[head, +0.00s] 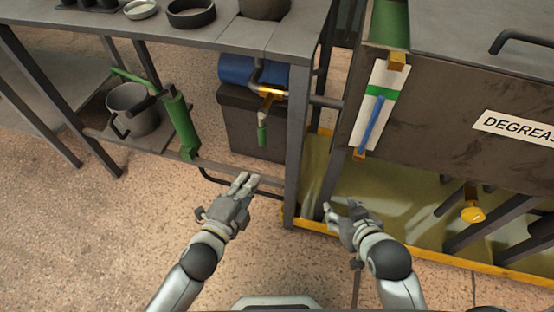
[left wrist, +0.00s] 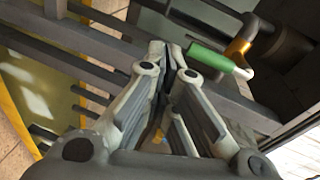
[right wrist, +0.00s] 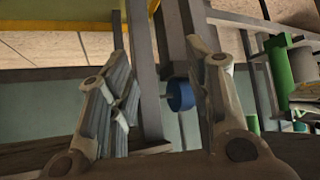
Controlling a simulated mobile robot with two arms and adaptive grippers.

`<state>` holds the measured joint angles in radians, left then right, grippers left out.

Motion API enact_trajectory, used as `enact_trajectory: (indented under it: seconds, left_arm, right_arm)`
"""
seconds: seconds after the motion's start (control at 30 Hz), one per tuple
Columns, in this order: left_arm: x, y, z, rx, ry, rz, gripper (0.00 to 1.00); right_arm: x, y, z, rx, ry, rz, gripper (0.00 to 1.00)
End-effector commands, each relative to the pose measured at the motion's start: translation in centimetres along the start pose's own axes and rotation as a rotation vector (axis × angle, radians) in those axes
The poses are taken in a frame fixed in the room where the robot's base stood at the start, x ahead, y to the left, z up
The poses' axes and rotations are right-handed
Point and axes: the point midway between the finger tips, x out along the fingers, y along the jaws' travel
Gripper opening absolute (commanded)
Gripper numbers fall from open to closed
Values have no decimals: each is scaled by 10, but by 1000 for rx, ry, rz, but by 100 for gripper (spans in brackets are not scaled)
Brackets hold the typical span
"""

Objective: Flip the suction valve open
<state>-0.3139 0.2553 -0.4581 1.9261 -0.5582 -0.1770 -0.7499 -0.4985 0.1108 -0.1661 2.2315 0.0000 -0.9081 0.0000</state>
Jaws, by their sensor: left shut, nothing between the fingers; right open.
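The likely suction valve is a brass valve (head: 270,95) on a dark pipe under the bench. Its green-gripped lever (head: 262,134) hangs down. In the left wrist view the green grip (left wrist: 208,60) and brass body (left wrist: 241,44) show just beyond the fingers. My left gripper (head: 246,180) is shut and empty, below the lever in the head view and apart from it; its fingertips (left wrist: 170,48) point toward the grip's side. My right gripper (head: 340,206) is open and empty beside the bench leg. Its fingers (right wrist: 158,70) also stand apart in the right wrist view.
A green hand pump (head: 180,122) stands left of the valve, with a metal pot (head: 132,108) on the low shelf. A bench leg (head: 297,150) stands between my grippers. The degreaser tank (head: 440,110) and its yellow-edged tray (head: 400,250) are at right. A blue round part (right wrist: 181,94) shows in the right wrist view.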

Motion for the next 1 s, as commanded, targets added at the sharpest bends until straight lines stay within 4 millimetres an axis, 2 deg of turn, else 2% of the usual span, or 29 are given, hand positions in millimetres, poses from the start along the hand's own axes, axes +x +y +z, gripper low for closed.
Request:
enact_trajectory:
  seconds: [0.2,0.33,0.77,1.0]
  left_arm:
    - [-7,-36,-24,136,54,-136,0]
    - [-11,-49,-30,170,64,-170,0]
    - [-10,-53,-32,177,65,-177,0]
    - [12,-58,-33,177,66,-180,0]
  right_arm:
    - [-24,0,-21,0,80,1,46]
    - [-34,0,-29,0,100,1,46]
    - [-37,0,-32,0,106,1,46]
    - [-35,-1,-40,-1,153,-1,46]
